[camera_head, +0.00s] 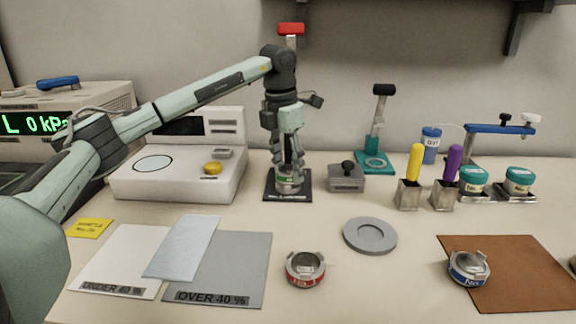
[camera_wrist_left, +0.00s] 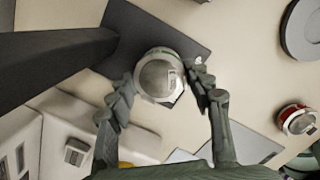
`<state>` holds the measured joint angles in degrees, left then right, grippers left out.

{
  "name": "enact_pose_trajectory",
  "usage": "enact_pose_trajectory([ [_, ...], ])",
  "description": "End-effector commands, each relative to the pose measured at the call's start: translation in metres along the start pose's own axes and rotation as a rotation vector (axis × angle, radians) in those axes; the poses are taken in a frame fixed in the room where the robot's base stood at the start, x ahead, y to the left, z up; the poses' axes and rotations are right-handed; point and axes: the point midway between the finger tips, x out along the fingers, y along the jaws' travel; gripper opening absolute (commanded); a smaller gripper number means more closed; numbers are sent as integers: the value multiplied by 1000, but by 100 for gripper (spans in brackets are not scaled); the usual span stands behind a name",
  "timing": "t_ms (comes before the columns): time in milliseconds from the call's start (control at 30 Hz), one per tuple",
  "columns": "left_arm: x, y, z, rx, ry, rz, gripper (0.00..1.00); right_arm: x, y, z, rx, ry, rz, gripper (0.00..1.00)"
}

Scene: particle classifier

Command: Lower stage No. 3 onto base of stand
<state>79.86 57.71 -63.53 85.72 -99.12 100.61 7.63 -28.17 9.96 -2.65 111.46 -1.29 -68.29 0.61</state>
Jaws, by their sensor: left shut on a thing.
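The stage (camera_head: 289,184), a small round metal cup with a green band, is at the stand's dark square base (camera_head: 272,195). My left gripper (camera_head: 289,170) comes down from above and is shut on the stage. In the left wrist view the stage (camera_wrist_left: 160,78) sits between the two fingers (camera_wrist_left: 163,85), over the dark base plate (camera_wrist_left: 135,28). I cannot tell whether its underside touches the base. The stand's red top (camera_head: 291,29) shows above my arm, which hides much of its column.
A white balance (camera_head: 180,183) stands left of the stand, a grey block with a black knob (camera_head: 346,180) close to its right. In front lie a red-banded stage (camera_head: 305,269), a grey round dish (camera_head: 370,235) and a blue-banded stage (camera_head: 468,268) on a brown mat (camera_head: 520,290).

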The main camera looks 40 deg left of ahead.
Motion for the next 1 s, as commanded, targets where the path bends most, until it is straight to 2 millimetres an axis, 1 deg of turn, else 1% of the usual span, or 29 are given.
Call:
enact_pose_trajectory([
  [567, 7, 0, -1, 0, -1, 0, 17, 3, 0, 1, 0, 0, 0, 40],
  [600, 7, 0, -1, 0, -1, 0, 53, 3, 0, 1, 0, 0, 0, 40],
  [767, 7, 0, -1, 0, -1, 0, 73, 3, 0, 1, 0, 0, 0, 40],
  [800, 7, 0, -1, 0, -1, 0, 75, 3, 0, 1, 0, 0, 0, 40],
  [1000, 7, 0, -1, 0, 0, 0, 75, 3, 0, 1, 0, 0, 0, 40],
])
